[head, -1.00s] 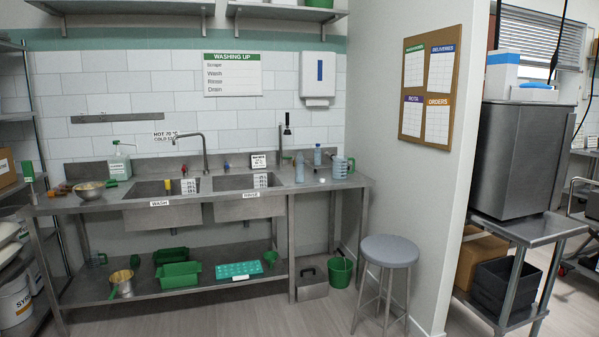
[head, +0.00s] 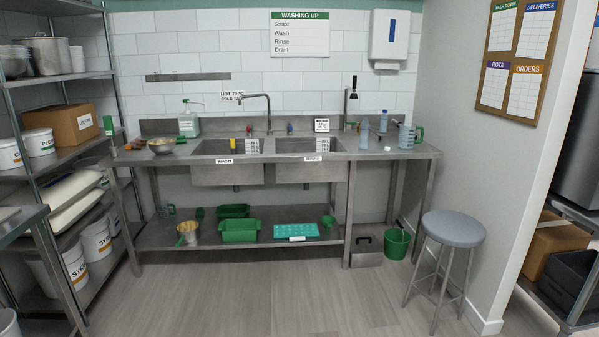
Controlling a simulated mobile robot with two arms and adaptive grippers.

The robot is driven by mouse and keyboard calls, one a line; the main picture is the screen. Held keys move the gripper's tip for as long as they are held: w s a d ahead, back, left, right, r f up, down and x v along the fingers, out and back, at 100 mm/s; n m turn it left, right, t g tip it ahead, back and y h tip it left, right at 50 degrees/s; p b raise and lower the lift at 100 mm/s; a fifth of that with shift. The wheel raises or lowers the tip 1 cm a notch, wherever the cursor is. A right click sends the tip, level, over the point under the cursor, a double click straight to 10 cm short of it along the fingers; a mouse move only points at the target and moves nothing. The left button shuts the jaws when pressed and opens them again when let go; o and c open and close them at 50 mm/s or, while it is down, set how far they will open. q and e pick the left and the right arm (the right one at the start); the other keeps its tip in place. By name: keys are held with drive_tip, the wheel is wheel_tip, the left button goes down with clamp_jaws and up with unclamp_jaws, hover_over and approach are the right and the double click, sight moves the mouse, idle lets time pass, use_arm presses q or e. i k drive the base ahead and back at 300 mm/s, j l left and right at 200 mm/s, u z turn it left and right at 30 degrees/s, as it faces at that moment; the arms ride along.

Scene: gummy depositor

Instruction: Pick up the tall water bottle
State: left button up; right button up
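Two blue bottles stand upright on the steel counter to the right of the rinse sink. The nearer bottle (head: 364,132) looks slightly taller; the other bottle (head: 384,122) stands behind it to the right. They are small in view, so I cannot tell for sure which is the tall water bottle. Neither of my grippers is in view.
A clear jug (head: 406,137) with a green handle stands right of the bottles. The steel counter (head: 400,153) runs along the wall. A grey stool (head: 453,229) stands at the front right, a loaded shelf rack (head: 110,75) at the left. The floor (head: 270,290) between is clear.

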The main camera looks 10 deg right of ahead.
sight(364, 137)
drive_tip(key=i+l, duration=0.25)
drive_tip(key=i, duration=0.25)
drive_tip(key=i+l+u, duration=0.1)
drive_tip(key=i+l, duration=0.15)
drive_tip(key=i, duration=0.25)
drive_tip(key=i+l, duration=0.3)
drive_tip(key=i, duration=0.15)
drive_tip(key=i+l+u, duration=0.1)
drive_tip(key=i+l, duration=0.25)
drive_tip(key=i, duration=0.15)
